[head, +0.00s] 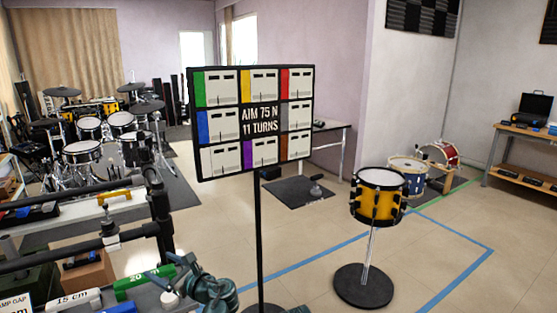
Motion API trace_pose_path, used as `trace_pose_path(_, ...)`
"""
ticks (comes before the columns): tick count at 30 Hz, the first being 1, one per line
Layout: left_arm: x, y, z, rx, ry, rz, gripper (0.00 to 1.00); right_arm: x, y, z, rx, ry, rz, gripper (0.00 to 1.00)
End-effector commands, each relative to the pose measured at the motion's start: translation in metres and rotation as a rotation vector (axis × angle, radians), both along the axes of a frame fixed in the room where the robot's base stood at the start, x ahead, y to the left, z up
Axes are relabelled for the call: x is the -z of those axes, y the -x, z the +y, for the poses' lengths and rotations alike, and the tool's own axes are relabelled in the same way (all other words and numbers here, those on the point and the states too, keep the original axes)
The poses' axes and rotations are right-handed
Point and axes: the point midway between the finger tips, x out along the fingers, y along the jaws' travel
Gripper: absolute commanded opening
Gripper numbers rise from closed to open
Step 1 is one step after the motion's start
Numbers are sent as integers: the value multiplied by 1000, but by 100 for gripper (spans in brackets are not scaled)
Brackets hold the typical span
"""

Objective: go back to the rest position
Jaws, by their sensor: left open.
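My left gripper (170,283) is teal and dark and shows at the bottom of the head view, left of the sign's post. Its jaws are open and I see nothing held between them. It is near a green marked piece (145,280) on the bench at the lower left; I cannot tell whether they touch. My right gripper is not in view.
A sign board (259,119) on a black post stands close in front. Black bars (80,237) cross the lower left. A yellow drum (378,198) on a round-based stand is at the right, near blue floor tape (455,278).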

Motion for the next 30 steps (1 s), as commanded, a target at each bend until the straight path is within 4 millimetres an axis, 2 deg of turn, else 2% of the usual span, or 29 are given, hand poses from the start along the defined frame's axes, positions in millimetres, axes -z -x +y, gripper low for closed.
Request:
trace_pose_path(8, 36, 16, -17, -64, 269, -128, 81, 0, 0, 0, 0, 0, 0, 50)
trace_pose_path(14, 81, 39, -46, -189, 590, -264, 81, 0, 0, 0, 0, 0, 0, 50)
trace_pose_path(17, 111, 58, -72, -309, 799, -341, 81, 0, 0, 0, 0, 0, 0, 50)
trace_pose_path(22, 162, 103, -137, -628, 1161, -451, 81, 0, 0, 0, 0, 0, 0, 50)
trace_pose_path(25, 180, 127, -173, -816, 1294, -480, 81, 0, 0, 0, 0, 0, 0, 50)
trace_pose_path(30, 195, 167, -224, -1109, 1423, -493, 81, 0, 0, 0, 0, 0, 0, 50)
